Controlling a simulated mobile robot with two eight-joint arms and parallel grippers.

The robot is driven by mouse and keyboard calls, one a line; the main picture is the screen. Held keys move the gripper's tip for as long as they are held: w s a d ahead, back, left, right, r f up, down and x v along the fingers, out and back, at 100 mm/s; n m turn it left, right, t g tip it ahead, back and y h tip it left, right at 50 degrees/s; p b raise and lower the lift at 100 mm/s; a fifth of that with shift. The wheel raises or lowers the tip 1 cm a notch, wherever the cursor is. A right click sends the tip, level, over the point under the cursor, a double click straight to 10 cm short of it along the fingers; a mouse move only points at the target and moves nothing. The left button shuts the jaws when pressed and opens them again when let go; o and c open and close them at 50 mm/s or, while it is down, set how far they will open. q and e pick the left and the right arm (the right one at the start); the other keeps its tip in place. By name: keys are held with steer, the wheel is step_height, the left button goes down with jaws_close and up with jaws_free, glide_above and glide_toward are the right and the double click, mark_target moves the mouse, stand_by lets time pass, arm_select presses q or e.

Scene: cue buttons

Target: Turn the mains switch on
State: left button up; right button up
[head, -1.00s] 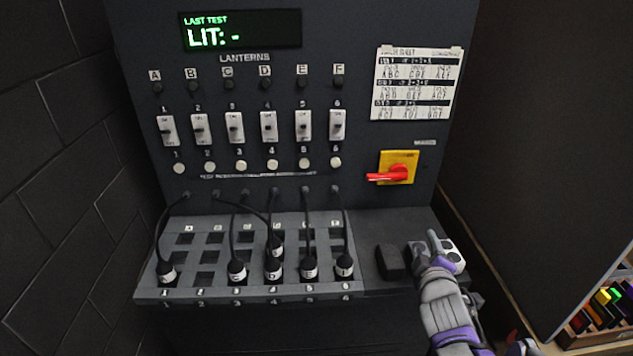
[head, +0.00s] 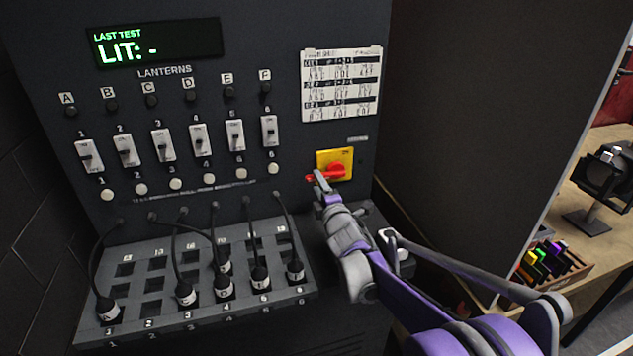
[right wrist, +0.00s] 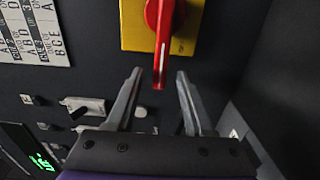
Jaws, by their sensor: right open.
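The mains switch is a red rotary handle (head: 334,171) on a yellow plate (head: 347,157), at the right of the dark panel in the head view. Its handle lies about level, pointing left. My right gripper (head: 318,182) is at the handle's left end. In the right wrist view my right gripper (right wrist: 157,80) is open, with the tip of the red handle (right wrist: 163,40) between or just beyond its two fingers. Whether the fingers touch the handle I cannot tell. My left gripper is not in view.
The panel has a row of white lantern switches (head: 162,146), a green-lit display (head: 158,43) and a paper chart (head: 341,84). Plugged cables (head: 222,262) rise from the sloped patch board below. A table with a lamp (head: 604,172) stands at the right.

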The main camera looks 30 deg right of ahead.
steer(key=shift+w+d, duration=0.15)
steer(key=shift+w, duration=0.55)
jaws_close()
stand_by(1.0)
